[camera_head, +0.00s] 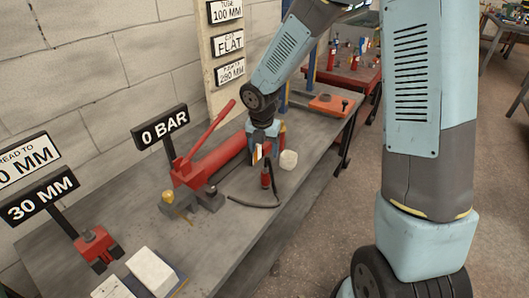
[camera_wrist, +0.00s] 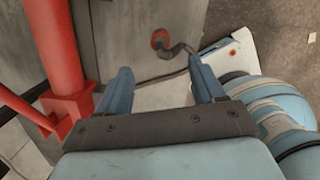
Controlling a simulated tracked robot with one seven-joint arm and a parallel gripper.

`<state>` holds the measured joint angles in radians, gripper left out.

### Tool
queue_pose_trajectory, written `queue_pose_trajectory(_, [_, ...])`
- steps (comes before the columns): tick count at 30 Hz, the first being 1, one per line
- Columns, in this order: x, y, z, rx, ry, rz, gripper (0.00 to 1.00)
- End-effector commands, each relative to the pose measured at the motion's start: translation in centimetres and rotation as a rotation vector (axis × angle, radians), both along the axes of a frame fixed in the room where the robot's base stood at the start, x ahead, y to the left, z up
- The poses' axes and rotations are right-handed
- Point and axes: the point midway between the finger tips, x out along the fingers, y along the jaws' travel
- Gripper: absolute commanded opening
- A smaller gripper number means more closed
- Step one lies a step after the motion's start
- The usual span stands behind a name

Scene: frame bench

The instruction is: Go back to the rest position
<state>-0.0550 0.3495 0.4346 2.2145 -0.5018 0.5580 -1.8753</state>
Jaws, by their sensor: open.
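My gripper (camera_wrist: 161,88) shows in the wrist view with its two blue fingers spread wide and nothing between them. In the head view my arm reaches over the grey bench (camera_head: 235,225), and my gripper (camera_head: 266,146) hangs near the right end of the red pump (camera_head: 215,160); its fingers are partly hard to make out there. In the wrist view the red pump (camera_wrist: 62,65) stands to the left of the fingers. A red fitting with a dark hose (camera_wrist: 160,40) lies on the bench beyond the fingers, apart from them.
The pump's long red lever (camera_head: 208,131) slants upward beside my arm. A 0 BAR sign (camera_head: 160,129) stands behind it. A red-and-black piece (camera_head: 266,178), a black hose (camera_head: 253,204) and a whitish block (camera_head: 288,159) are below my gripper. White blocks (camera_head: 152,270) lie at the near end.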

Motion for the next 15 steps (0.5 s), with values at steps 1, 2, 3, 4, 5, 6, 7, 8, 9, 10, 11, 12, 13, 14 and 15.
queue_pose_trajectory(1, [0.0, 0.0, 0.0, 0.000, 0.000, 0.000, 0.68])
queue_pose_trajectory(2, [0.0, 0.0, 0.0, 0.000, 0.000, 0.000, 0.68])
queue_pose_trajectory(3, [0.0, 0.0, 0.0, 0.000, 0.000, 0.000, 0.68])
queue_pose_trajectory(4, [0.0, 0.0, 0.0, 0.000, 0.000, 0.000, 0.68])
queue_pose_trajectory(5, [0.0, 0.0, 0.0, 0.000, 0.000, 0.000, 0.68])
queue_pose_trajectory(6, [0.0, 0.0, 0.0, 0.000, 0.000, 0.000, 0.68])
queue_pose_trajectory(7, [0.0, 0.0, 0.0, 0.000, 0.000, 0.000, 0.68])
queue_pose_trajectory(8, [0.0, 0.0, 0.0, 0.000, 0.000, -0.001, 0.68])
queue_pose_trajectory(9, [0.0, -0.1, 0.1, -0.001, -0.002, -0.007, 0.68])
queue_pose_trajectory(10, [0.0, -0.2, 0.3, 0.000, -0.004, -0.016, 0.68])
queue_pose_trajectory(11, [0.0, -0.4, 0.5, 0.000, -0.007, -0.030, 0.68])
queue_pose_trajectory(12, [-0.1, -0.7, 1.0, 0.000, -0.015, -0.059, 0.68])
queue_pose_trajectory(13, [-0.2, -1.0, 1.5, 0.002, -0.021, -0.087, 0.68])
queue_pose_trajectory(14, [-0.3, -1.4, 2.0, 0.002, -0.028, -0.121, 0.68])
queue_pose_trajectory(15, [-0.4, -2.0, 2.8, 0.004, -0.042, -0.172, 0.68])
